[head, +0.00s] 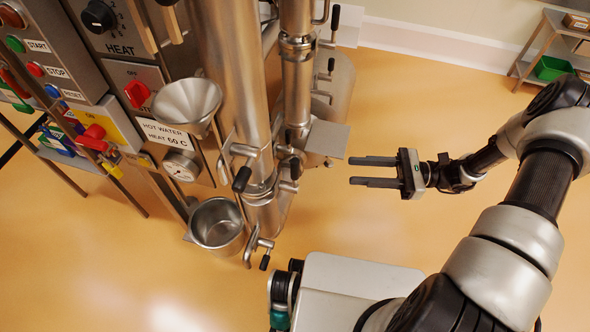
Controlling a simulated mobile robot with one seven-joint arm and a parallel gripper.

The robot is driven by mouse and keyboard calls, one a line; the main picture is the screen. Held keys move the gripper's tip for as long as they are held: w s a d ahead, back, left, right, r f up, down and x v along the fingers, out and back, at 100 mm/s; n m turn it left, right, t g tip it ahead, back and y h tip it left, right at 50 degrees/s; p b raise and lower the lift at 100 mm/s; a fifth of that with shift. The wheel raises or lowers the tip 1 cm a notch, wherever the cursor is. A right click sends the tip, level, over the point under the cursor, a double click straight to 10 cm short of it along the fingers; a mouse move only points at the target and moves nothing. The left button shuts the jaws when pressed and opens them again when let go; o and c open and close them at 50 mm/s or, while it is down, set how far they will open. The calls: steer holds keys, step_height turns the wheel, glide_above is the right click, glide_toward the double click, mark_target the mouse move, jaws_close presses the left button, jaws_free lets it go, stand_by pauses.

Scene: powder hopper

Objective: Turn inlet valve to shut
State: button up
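Several steel valves with black-gripped handles sit on the vertical steel pipes in the head view. One has a black grip (241,179) hanging at the front of the thick pipe. Another handle (296,168) is right of it, and a lower one (265,261) is near the pipe's foot. More handles (335,20) are higher on the right. No label shows which is the inlet valve. My gripper (353,171) is open and empty, right of the pipes, its two parallel fingers pointing left. It is apart from every handle.
A control panel (60,45) with buttons and knobs fills the upper left. A steel funnel (187,105) and a steel pot (217,225) are left of the pipes. A flat metal plate (328,138) juts toward my gripper. A shelf (548,50) stands far right. Floor between is clear.

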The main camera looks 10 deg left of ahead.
mark_target(295, 168)
steer(key=a, duration=0.5)
steer(key=s+a+b, duration=0.1)
steer(key=a, duration=0.5)
steer(key=s+a, duration=0.1)
steer(key=a, duration=0.4)
steer(key=shift+s+a+b, duration=0.25)
steer(key=shift+a+b, duration=0.05)
steer(key=shift+b, duration=0.05)
jaws_close()
